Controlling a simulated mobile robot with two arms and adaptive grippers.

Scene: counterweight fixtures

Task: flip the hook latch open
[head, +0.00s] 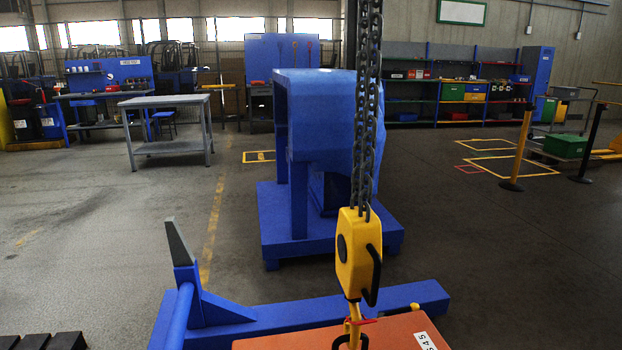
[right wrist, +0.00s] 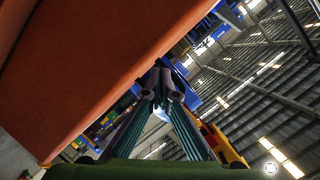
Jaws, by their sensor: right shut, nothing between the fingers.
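A yellow hook block (head: 358,250) hangs on dark chains in the head view. Its yellow hook (head: 353,322) reaches down to a dark ring (head: 350,342) at the bottom edge. A small red latch (head: 363,321) shows at the hook's upper part; I cannot tell whether it is fully shut. The orange counterweight (head: 290,341) lies below, cut off by the frame. In the right wrist view my right gripper (right wrist: 161,88) is shut and empty, close beside a large orange face of the counterweight (right wrist: 95,60). Yellow parts (right wrist: 228,148) show at lower right. My left gripper is in neither view.
A blue beam frame (head: 390,298) with a grey-tipped upright (head: 179,243) lies around the counterweight. A large blue machine housing (head: 310,110) stands behind the chain. A grey work table (head: 165,101) stands at far left. Open floor lies on both sides.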

